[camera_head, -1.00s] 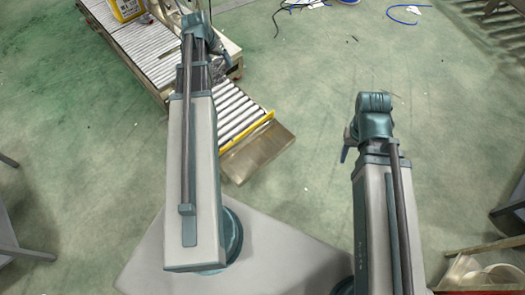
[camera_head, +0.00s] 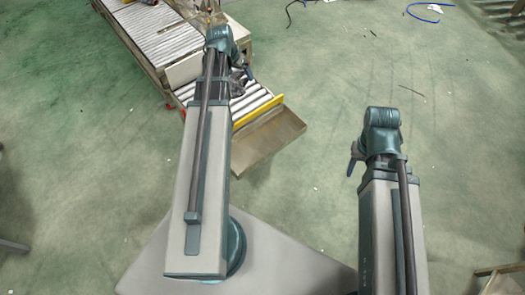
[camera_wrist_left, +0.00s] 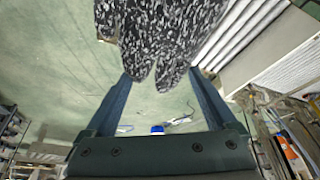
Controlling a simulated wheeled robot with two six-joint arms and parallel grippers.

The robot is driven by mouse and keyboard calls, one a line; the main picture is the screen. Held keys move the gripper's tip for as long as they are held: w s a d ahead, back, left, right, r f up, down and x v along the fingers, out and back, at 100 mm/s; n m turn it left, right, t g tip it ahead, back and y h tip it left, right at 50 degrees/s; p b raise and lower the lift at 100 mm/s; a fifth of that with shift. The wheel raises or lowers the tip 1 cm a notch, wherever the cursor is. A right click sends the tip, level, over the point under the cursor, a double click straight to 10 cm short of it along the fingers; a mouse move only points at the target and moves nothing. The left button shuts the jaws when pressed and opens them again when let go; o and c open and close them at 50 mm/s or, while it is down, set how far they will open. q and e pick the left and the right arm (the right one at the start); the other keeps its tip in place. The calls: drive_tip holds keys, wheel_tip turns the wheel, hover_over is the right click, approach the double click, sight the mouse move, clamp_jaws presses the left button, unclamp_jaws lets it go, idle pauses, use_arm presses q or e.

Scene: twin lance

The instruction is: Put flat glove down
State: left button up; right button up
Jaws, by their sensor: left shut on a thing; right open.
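The flat glove is a black-and-white speckled piece (camera_wrist_left: 160,40) in the left wrist view, its rounded ends pointing toward my wrist. My left gripper (camera_wrist_left: 160,92) is shut on it, with one blue finger on each side. In the head view my left gripper (camera_head: 246,74) is small, at the end of the arm over the roller conveyor. A dark grey patch (camera_head: 237,83) there looks like the glove. My right gripper (camera_head: 352,166) hangs over bare floor, seen mostly from behind; it is open and nothing shows in it.
The roller conveyor (camera_head: 150,35) runs from the upper left to a lower roller section with a yellow edge (camera_head: 258,110) and a metal plate (camera_head: 270,140). Blue cable (camera_head: 425,12) lies on the floor at upper right.

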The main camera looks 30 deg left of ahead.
use_arm(q)
drive_tip(key=b, duration=2.7)
hover_over(256, 141)
drive_tip(key=s, duration=0.1)
wheel_tip(256, 141, down, 29)
drive_tip(key=shift+m, duration=0.3)
drive_tip(key=shift+s+d+f, duration=0.1)
drive_tip(key=shift+f, duration=0.1)
wheel_tip(256, 141, down, 6)
drive_tip(key=b, duration=0.6)
drive_tip(key=shift+f, duration=0.15)
wheel_tip(256, 141, down, 4)
drive_tip(key=b, duration=0.4)
drive_tip(key=shift+r, duration=0.25)
